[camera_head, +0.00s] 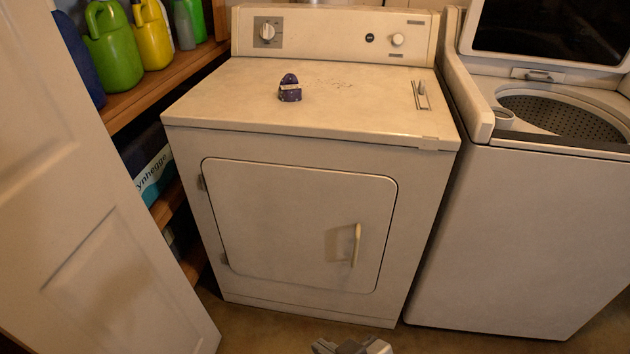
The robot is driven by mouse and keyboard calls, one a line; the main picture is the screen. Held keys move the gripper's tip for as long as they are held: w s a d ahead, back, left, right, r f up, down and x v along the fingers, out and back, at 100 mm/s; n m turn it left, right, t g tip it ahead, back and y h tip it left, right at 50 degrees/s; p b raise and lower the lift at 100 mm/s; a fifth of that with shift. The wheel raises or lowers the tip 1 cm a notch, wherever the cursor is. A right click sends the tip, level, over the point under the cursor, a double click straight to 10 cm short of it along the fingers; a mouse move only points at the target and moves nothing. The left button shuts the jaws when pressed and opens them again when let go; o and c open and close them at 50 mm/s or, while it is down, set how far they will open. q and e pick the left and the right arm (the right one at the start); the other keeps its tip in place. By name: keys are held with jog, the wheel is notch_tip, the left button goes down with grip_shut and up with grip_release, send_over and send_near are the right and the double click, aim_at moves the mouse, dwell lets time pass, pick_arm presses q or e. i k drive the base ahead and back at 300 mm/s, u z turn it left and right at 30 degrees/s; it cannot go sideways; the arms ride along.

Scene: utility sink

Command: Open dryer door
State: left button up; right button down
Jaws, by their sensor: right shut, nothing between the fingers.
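The dryer (320,100) is a white front-loading machine in the middle of the head view. Its door (285,220) is closed flush with the front panel. A pale vertical handle (356,245) sits on the door's right side, and hinges show at its left edge. My right gripper (350,347) shows at the bottom edge of the view, low and in front of the dryer. It is shut and empty, apart from the door and handle. Its lower part is cut off by the frame. My left gripper is not in view.
A white panelled door (95,200) stands at the left. Behind it, wooden shelves (160,90) hold several coloured jugs. A top-loading washer (520,230) with its lid up stands close at the right. A small purple object (290,93) lies on the dryer top. Floor shows in front.

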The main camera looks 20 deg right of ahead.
aim_at(326, 228)
jog(key=z, duration=0.9)
jog(key=k, duration=0.25)
jog(key=u, duration=0.4)
jog(key=i, duration=0.7)
jog(key=z, duration=0.1)
